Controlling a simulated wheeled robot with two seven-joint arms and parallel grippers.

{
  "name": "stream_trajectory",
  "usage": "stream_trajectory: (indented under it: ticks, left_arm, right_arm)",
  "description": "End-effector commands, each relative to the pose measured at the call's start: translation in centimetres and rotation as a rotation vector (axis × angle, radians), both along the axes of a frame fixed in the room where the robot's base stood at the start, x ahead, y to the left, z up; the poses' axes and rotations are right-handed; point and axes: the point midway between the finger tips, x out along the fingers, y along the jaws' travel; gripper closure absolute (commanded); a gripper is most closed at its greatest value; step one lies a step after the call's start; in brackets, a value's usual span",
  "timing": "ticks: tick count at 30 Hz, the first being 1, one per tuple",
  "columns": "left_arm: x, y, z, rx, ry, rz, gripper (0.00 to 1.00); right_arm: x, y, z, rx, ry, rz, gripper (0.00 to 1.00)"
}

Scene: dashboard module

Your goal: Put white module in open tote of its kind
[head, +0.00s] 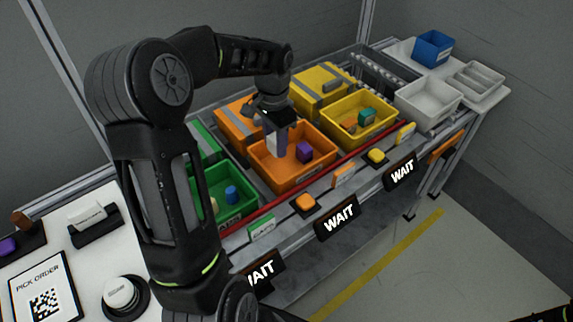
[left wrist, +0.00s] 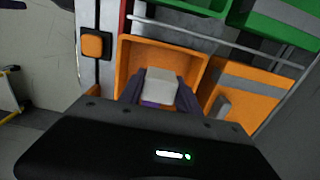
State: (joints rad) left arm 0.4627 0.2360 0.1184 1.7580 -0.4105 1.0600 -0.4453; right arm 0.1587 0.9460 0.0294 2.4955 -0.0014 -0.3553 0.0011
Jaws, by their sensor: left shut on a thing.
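My left gripper (head: 279,152) reaches down into the open orange tote (head: 263,176) and is shut on the white module (left wrist: 160,88). In the left wrist view the module sits between the fingers as a pale block, with the orange tote (left wrist: 203,64) around and beyond it. In the head view the fingers mostly hide the module. A purple block (head: 304,152) stands in the same tote, to the right of the gripper. I cannot tell whether the module touches the tote floor. My right gripper is not in view.
An open green tote (head: 243,208) and an open yellow tote (head: 377,131) flank the orange one, both holding items. Lidded totes stand behind. A red rail (head: 352,148) runs along the front, with WAIT signs (head: 339,216) below. A pick-order sheet (head: 43,290) lies at left.

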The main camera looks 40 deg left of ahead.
Motion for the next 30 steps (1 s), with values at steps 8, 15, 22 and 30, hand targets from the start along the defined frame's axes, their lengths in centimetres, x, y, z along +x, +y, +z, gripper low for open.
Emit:
stream_trajectory:
  ticks: [8, 15, 22, 30]
  left_arm:
    - [-0.1, -0.1, -4.7, -0.002, 0.004, 0.0, 1.0]
    - [0.0, 0.0, -5.5, 0.0, 0.001, 0.001, 1.0]
    - [-0.1, 0.0, -6.2, -0.001, 0.003, 0.001, 1.0]
    - [0.0, 0.0, -9.2, 0.0, 0.002, 0.001, 1.0]
  right_arm:
    - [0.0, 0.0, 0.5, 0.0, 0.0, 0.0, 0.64]
    - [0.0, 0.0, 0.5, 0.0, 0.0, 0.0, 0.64]
    - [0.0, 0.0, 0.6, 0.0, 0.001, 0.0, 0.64]
    - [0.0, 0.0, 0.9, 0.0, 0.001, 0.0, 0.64]
